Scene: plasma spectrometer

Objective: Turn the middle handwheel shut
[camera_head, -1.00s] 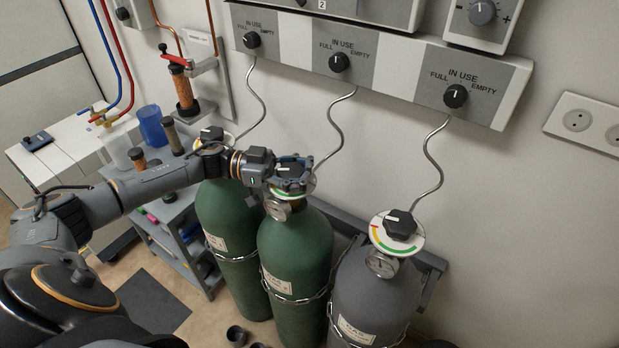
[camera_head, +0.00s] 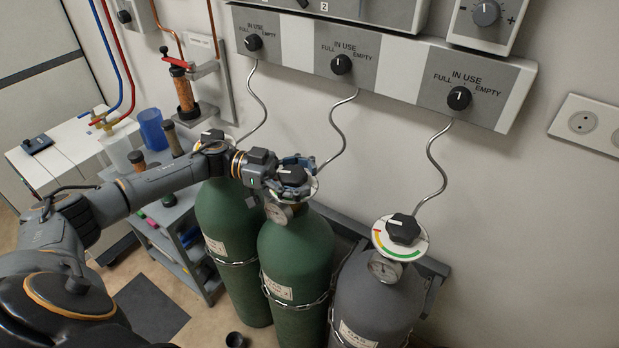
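The middle handwheel (camera_head: 292,175) is a black knob on top of the middle green cylinder (camera_head: 296,243). A pale pointer mark shows on its top. My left gripper (camera_head: 291,174) reaches in from the left, with its fingers around the knob, one on the far side and one on the near side. Whether the fingers press on the knob cannot be told. The gripper and wrist hide much of the dial plate under it. A small gauge (camera_head: 279,212) shows just below. My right gripper is not in view.
A left green cylinder with a black handwheel (camera_head: 212,136) stands beside, partly behind my arm. A grey cylinder (camera_head: 378,302) with its handwheel (camera_head: 403,228) and coloured dial stands at right. Chains hold the cylinders. Thin metal tubes run up to the wall panel (camera_head: 400,68).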

